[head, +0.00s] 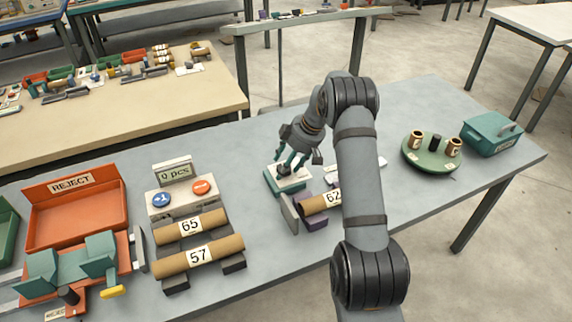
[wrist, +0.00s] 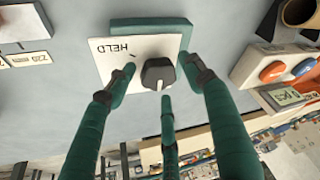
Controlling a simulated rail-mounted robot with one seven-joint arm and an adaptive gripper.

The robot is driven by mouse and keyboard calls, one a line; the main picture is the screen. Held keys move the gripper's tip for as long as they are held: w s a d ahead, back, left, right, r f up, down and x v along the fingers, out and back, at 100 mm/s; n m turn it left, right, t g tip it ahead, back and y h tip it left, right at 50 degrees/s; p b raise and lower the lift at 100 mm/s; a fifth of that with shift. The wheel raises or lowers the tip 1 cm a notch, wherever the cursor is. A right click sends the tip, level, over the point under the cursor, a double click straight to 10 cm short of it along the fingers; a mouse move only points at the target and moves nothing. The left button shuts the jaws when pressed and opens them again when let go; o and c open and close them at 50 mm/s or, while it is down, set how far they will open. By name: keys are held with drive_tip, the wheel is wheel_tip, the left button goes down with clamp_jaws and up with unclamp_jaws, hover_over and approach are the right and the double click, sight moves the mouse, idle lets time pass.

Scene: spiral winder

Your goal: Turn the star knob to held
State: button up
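The star knob (wrist: 160,74) is black with a pale pointer line, and in the wrist view the line points toward the bottom of the picture. It sits on a white plate (wrist: 138,46) on a teal base (wrist: 150,25). The word HELD is printed in the plate's upper left corner, away from the line. My gripper (wrist: 157,76) is over the plate, its green fingers spread left, right and below the knob. The fingers look open, with gaps to the knob. In the head view my gripper (head: 291,160) is above the teal base (head: 286,187) and partly hides the knob.
Right beside the base, a roll marked 62 (head: 316,204) lies on a holder, partly behind my arm. Rolls marked 65 (head: 170,230) and 57 (head: 170,261), a button box (head: 180,198) and an orange REJECT tray (head: 75,238) stand left. A green round tray (head: 418,163) stands right.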

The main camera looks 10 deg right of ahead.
drive_tip(key=c, duration=1)
drive_tip(key=shift+a, duration=0.1)
drive_tip(key=shift+b, duration=0.3)
